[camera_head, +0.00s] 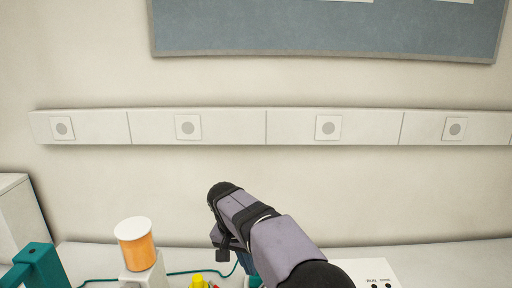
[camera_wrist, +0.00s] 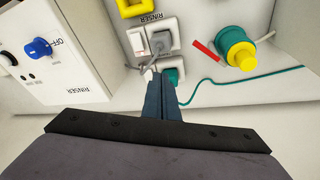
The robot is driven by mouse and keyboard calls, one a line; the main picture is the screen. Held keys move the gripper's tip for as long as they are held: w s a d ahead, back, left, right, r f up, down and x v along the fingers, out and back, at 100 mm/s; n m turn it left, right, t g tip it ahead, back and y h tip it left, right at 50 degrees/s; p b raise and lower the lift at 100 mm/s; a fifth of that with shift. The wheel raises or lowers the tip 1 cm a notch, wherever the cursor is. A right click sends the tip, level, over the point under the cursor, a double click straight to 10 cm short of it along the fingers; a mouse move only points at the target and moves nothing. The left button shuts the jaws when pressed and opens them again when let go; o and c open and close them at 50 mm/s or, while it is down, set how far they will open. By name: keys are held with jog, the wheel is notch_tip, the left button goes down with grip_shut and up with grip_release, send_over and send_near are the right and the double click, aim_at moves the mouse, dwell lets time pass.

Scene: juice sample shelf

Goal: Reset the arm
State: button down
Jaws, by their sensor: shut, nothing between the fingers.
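My gripper shows in the wrist view (camera_wrist: 165,78), with its dark blue fingers together and nothing between them. It points toward a teal plug or socket (camera_wrist: 176,72) with a grey cable near it; I cannot tell whether the tips touch anything. In the head view my purple-grey arm reaches up from the bottom centre. The gripper's fingers are mostly hidden there behind the arm.
An orange cup with a white lid (camera_head: 136,245) stands on a pale block at left. A teal handle-like object (camera_head: 38,266) is beside it. A white box with a blue knob (camera_wrist: 38,47), a switch unit (camera_wrist: 152,38) and a yellow-teal knob (camera_wrist: 238,50) surround the gripper.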

jog(key=s+d+f+n, duration=0.1)
jog(key=s+d+f, duration=0.2)
jog(key=s, duration=0.6)
jog(key=s+d+f+n+g+y, duration=0.1)
jog(key=s+d+f, duration=0.3)
jog(key=s+d, duration=0.4)
jog(key=s+d+f+n+g+y, duration=0.1)
jog(key=s+d+f+n, duration=0.1)
jog(key=s+d, duration=0.4)
jog(key=s+f+p, duration=0.1)
jog(key=s, duration=0.2)
jog(key=shift+s+f, duration=0.4)
